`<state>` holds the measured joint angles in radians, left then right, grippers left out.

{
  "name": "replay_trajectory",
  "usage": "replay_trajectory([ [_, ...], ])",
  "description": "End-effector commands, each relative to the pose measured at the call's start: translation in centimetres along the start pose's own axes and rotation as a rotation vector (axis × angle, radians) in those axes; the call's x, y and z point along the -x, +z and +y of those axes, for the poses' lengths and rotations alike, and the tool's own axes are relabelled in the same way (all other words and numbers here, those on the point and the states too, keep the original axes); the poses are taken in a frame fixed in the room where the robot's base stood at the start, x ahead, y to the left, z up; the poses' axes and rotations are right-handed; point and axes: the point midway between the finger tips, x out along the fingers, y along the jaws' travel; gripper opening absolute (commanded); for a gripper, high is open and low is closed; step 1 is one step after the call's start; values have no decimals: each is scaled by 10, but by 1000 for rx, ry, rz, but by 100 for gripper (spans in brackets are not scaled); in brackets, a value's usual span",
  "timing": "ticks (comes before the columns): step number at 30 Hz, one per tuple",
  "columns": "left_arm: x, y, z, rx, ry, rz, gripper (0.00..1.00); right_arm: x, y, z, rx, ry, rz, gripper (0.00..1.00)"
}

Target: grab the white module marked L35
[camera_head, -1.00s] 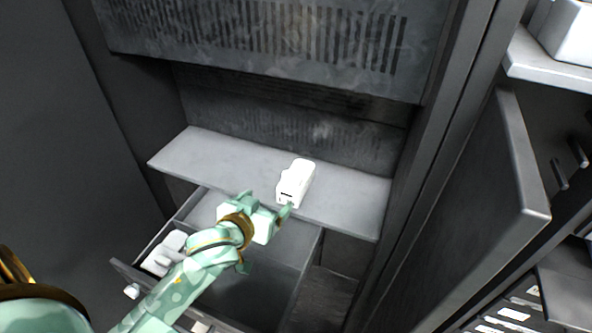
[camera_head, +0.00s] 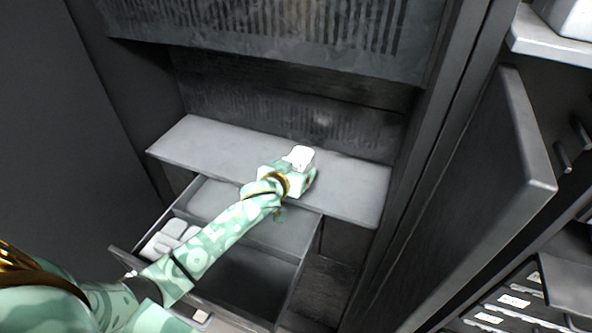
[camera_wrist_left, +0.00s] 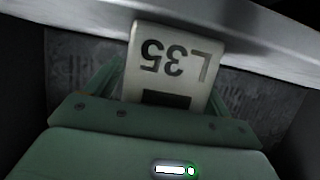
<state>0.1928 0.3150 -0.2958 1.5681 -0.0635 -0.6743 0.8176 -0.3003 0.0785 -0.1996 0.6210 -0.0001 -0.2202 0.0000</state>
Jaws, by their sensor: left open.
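The white module (camera_head: 299,156) stands on the grey shelf (camera_head: 215,148) inside the cabinet. In the left wrist view the white module (camera_wrist_left: 168,62) shows the mark L35 upside down, with a dark slot below it. My left gripper (camera_head: 300,172) is at the module's near end, and its hand hides the module's lower front. In the left wrist view my left gripper (camera_wrist_left: 165,85) is open, with a green finger on either side of the module. Whether the fingers touch the module cannot be told. My right gripper is not in view.
An open drawer (camera_head: 300,255) below the shelf holds white pieces (camera_head: 168,238) at its left side. An open cabinet door (camera_head: 480,200) stands at the right. The shelf is clear left and right of the module.

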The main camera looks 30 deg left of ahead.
Motion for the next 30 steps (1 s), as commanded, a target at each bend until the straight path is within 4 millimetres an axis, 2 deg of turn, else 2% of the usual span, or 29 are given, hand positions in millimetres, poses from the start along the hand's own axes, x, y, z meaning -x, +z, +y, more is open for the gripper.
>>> replay_trajectory([
  [7, -4, 0, 0, 0, 0, -1, 82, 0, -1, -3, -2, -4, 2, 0],
  [8, -4, 0, 0, 0, 0, -1, 76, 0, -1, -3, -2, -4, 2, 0],
  [13, -3, 0, 0, 0, 0, 0, 29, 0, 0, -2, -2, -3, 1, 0],
  [23, -2, -2, 0, 0, 0, 1, 28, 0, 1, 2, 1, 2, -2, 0],
  [26, 0, -9, 0, 2, 0, 2, 28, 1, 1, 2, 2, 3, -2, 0],
  [30, 9, -32, 0, 4, 1, 5, 28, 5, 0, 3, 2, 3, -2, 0],
])
